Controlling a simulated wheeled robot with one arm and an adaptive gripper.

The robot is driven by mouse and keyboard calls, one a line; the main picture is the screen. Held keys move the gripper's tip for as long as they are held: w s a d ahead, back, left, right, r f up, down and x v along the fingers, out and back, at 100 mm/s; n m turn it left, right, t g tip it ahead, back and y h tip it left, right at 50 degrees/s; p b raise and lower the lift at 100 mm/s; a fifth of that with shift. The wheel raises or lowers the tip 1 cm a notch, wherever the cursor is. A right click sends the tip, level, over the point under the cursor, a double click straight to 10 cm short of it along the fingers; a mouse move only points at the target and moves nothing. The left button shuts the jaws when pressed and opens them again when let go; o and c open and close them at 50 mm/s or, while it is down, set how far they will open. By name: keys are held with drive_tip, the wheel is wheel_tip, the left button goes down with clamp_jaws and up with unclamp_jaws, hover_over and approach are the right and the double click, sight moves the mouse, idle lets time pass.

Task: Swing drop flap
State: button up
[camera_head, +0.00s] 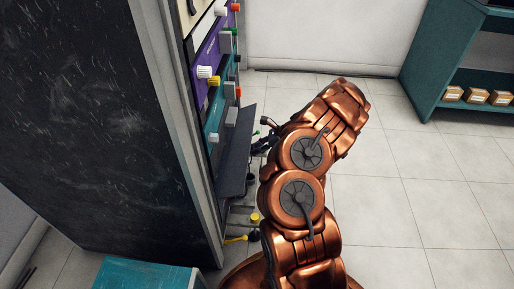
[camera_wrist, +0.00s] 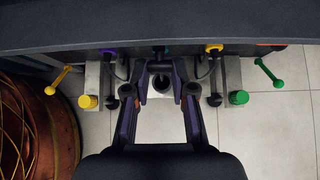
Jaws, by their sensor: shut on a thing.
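The drop flap (camera_head: 237,150) is a dark grey board jutting out from the side of the tall cabinet, low on its control panel. In the wrist view the drop flap (camera_wrist: 160,28) spans the top as a wide dark band. My gripper (camera_head: 261,143) is at its outer edge, partly hidden by my copper arm. In the wrist view my gripper (camera_wrist: 161,68) has its two fingers on either side of a small dark part at the flap's edge. The exact contact is hard to see.
The control panel (camera_head: 207,62) carries several coloured knobs and switches. Below the flap are a yellow lever (camera_wrist: 58,80), a green lever (camera_wrist: 270,73), a yellow knob (camera_wrist: 88,102) and a green knob (camera_wrist: 239,97). A teal shelf (camera_head: 450,60) stands far right; the tiled floor between is clear.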

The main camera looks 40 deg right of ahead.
drive_tip(key=shift+f, duration=0.1)
drive_tip(key=shift+w+a+f+b, duration=0.1)
drive_tip(key=shift+f+b, duration=0.5)
drive_tip(key=shift+f, duration=0.75)
drive_tip(key=shift+w+a+f, duration=0.1)
drive_tip(key=shift+a+f, duration=0.05)
drive_tip(key=shift+f, duration=0.25)
drive_tip(key=o, duration=1)
drive_tip(key=v, duration=1.2)
